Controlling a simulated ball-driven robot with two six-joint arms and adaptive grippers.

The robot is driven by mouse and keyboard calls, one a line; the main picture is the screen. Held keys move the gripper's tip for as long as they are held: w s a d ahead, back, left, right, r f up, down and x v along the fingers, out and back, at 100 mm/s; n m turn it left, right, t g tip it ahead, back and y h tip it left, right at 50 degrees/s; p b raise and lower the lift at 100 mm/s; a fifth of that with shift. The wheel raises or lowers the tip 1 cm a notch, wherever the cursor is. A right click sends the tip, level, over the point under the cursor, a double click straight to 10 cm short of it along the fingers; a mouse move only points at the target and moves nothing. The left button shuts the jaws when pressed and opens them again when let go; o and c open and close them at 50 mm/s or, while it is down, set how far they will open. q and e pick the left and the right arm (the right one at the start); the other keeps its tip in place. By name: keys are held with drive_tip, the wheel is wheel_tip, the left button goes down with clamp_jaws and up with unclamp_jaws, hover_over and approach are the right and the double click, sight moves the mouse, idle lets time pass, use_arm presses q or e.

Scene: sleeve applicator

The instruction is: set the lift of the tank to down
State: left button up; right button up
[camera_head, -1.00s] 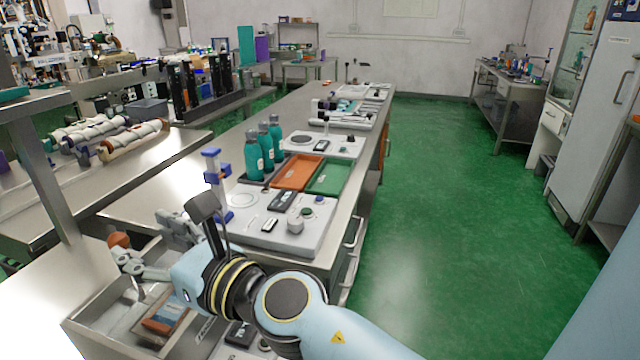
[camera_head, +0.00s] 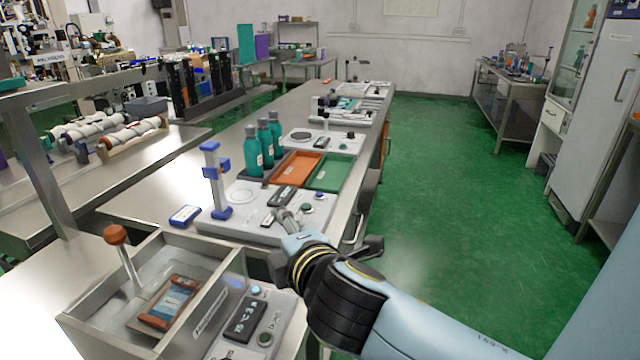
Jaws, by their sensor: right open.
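The tank (camera_head: 212,318) is an open metal box at the lower left of the head view. A lever with an orange-brown ball knob (camera_head: 115,235) stands up at its left side, leaning back to the left. An orange-brown framed packet with a blue-white label (camera_head: 172,303) lies tilted inside the tank. My right gripper (camera_head: 282,216) is open and empty. It is beyond and to the right of the tank, over the near edge of the white applicator base, apart from the lever. Its fingers are partly hidden by the wrist. My left gripper is out of view.
A white panel with a dark display and buttons (camera_head: 262,333) is right of the tank. The applicator has a blue-and-white post (camera_head: 215,180). A small blue-white box (camera_head: 185,215), teal bottles (camera_head: 253,152), an orange tray (camera_head: 296,168) and a green tray (camera_head: 330,173) stand nearby.

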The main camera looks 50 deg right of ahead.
drive_tip(key=s+a+f+m+g+y, duration=0.1)
drive_tip(key=s+f+m+g+y, duration=0.2)
drive_tip(key=s+f+m+g, duration=0.3)
wheel_tip(320, 180, down, 4)
drive_tip(key=s+m, duration=0.2)
drive_tip(key=shift+a+f+m, duration=0.15)
drive_tip(key=shift+a+m, duration=0.1)
drive_tip(key=shift+m, duration=0.05)
